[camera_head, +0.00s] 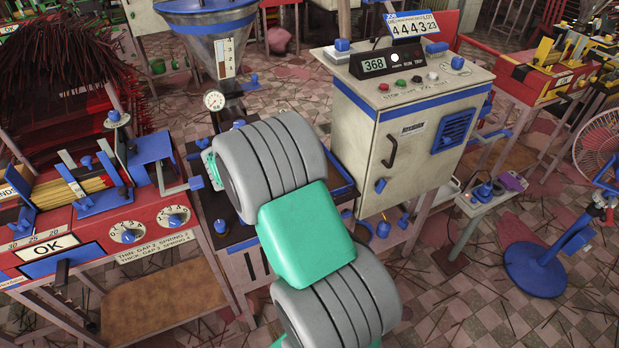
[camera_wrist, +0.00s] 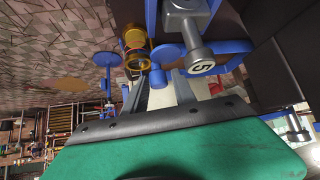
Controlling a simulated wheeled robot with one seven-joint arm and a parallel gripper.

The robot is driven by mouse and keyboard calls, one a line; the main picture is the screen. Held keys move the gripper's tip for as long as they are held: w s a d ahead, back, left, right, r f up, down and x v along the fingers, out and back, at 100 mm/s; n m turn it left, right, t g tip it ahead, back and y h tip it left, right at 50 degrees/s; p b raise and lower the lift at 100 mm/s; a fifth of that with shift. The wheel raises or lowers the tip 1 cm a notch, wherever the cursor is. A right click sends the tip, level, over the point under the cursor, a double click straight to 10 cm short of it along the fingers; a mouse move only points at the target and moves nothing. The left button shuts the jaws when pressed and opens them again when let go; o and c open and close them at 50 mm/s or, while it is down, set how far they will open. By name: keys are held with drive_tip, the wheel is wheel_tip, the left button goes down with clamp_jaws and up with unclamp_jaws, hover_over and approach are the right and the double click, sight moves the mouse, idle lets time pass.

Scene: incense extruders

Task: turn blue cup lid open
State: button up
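My gripper (camera_wrist: 162,90) shows in the wrist view as two grey fingers set apart, with a pale gap between them. A small blue knob-like part (camera_wrist: 157,76) is just beyond the fingertips; I cannot tell whether they touch it. A brass-coloured cup (camera_wrist: 133,38) and a round blue disc (camera_wrist: 167,53) are beside that part. I cannot tell for sure which blue piece is the cup lid. In the head view a small yellow cup with a blue top (camera_head: 383,229) stands below the grey cabinet. My arm hides my gripper there.
The grey cabinet (camera_head: 405,140) with displays stands behind my arm. A red machine (camera_head: 100,225) is at left, and a blue-based fan (camera_head: 540,268) at right. A grey hammer-like part (camera_wrist: 190,45) is close above the fingers. Tiled floor at lower right is fairly open.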

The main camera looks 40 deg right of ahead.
drive_tip(key=shift+o, duration=0.9)
drive_tip(key=v, duration=0.7)
drive_tip(key=shift+a+r, duration=0.3)
